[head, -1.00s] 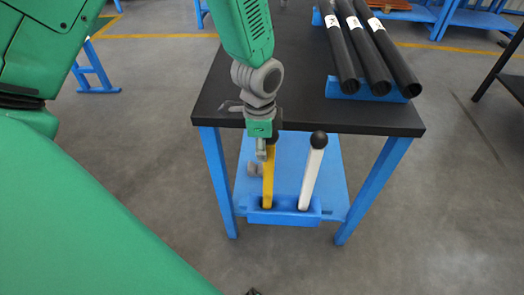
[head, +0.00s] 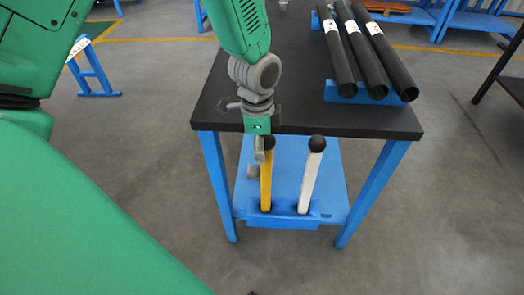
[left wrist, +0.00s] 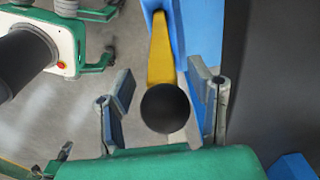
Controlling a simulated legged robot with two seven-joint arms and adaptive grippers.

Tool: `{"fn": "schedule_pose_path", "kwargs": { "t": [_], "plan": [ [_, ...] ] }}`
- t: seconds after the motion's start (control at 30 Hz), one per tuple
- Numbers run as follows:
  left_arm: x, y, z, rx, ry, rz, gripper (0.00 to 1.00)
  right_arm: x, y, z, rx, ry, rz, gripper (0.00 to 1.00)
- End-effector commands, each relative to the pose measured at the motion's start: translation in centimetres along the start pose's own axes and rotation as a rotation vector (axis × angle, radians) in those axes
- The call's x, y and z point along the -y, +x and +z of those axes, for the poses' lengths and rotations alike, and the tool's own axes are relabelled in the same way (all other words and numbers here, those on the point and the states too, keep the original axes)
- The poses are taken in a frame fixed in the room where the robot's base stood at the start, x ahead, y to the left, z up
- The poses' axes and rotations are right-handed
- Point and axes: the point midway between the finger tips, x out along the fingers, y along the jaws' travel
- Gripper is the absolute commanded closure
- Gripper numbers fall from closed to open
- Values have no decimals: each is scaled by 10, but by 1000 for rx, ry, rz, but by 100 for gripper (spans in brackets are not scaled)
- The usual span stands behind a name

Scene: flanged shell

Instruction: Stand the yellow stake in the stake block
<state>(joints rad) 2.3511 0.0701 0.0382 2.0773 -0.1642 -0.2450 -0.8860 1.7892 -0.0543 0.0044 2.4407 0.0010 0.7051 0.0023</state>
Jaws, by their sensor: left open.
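The yellow stake (head: 266,188) stands upright in the blue stake block (head: 283,223), its lower end inside the block. It has a black ball on top, partly behind my gripper in the head view. My left gripper (head: 260,148) is over the stake's upper end, pointing down. In the left wrist view, the open left gripper (left wrist: 163,95) has one finger on each side of the black ball (left wrist: 165,108), with gaps on both sides. The yellow shaft (left wrist: 161,50) runs away beyond the ball. My right gripper does not show.
A white stake (head: 309,180) with a black ball stands to the right in the same block. The block is on the low blue shelf (head: 325,185) of a dark-topped table (head: 300,115). Several black tubes (head: 370,55) lie on a blue holder on top. The table edge is close to my arm.

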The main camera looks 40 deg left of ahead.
Motion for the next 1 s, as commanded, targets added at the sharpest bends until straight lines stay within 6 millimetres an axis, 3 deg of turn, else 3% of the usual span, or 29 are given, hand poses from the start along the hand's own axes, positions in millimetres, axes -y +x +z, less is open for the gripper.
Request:
{"fn": "schedule_pose_path", "kwargs": {
  "t": [0.03, 0.2, 0.4, 0.6, 1.0],
  "plan": [
    [1, -15, -1, -3, -1, -3, 53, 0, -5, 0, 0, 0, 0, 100],
    [1, -52, 0, -3, -1, -2, 53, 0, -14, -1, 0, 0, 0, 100],
    [1, -83, -1, -1, 0, -1, 53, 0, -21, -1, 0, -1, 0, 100],
    [0, -93, -1, 1, 0, 0, 53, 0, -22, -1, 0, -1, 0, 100],
    [0, -93, 0, 0, 0, 1, 53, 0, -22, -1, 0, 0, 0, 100]
  ]
}}
